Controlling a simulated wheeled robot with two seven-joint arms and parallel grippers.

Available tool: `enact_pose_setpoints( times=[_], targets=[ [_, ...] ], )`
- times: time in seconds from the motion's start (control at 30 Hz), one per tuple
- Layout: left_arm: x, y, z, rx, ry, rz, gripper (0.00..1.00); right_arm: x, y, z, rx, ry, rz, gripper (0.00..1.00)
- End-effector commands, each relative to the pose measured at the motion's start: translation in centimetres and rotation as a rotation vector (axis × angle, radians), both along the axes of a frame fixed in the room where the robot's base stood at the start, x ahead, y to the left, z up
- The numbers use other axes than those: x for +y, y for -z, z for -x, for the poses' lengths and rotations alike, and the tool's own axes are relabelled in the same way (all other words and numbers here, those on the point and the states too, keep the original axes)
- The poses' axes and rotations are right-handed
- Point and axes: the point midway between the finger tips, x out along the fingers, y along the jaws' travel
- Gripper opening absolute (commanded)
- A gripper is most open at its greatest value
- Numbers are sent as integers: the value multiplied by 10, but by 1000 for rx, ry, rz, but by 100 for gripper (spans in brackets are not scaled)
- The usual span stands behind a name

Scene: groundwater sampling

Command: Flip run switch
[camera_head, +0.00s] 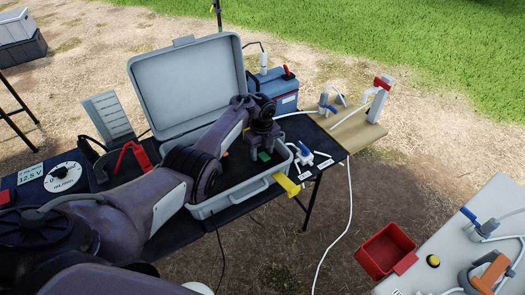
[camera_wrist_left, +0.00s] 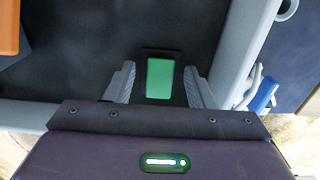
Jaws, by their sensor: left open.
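The run switch looks to be a green rocker in a black frame (camera_wrist_left: 159,80), set in the dark panel inside the open grey case (camera_head: 183,80). In the head view its green face (camera_head: 264,156) shows just beside my left gripper (camera_head: 265,146). My left arm reaches over the case from the left, and the gripper points down at the panel. In the left wrist view the two fingers stand apart, one on each side of the green rocker, with nothing between them. I cannot tell whether the fingertips touch the panel. My right gripper is not in view.
The case lid stands open behind my arm. A blue battery box (camera_head: 282,92) stands behind the case, and a wooden board with a white post (camera_head: 377,105) is at right. A red bin (camera_head: 386,250) hangs at a grey table.

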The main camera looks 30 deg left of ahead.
Motion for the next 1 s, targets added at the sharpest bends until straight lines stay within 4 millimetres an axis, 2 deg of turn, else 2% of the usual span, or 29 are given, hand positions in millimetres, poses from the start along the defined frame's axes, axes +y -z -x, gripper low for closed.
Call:
enact_pose_setpoints(
  times=[0.1,0.43,0.63,0.8,1.0],
  targets=[
    [0,0,0,0,0,0,46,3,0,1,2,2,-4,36],
    [0,0,0,0,0,0,4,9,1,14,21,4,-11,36],
    [1,-4,1,-18,-1,-38,4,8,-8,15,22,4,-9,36],
    [-1,-7,2,-74,-2,-136,4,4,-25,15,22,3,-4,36],
    [-5,-6,3,-147,-1,-254,4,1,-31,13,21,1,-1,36]
  ],
)
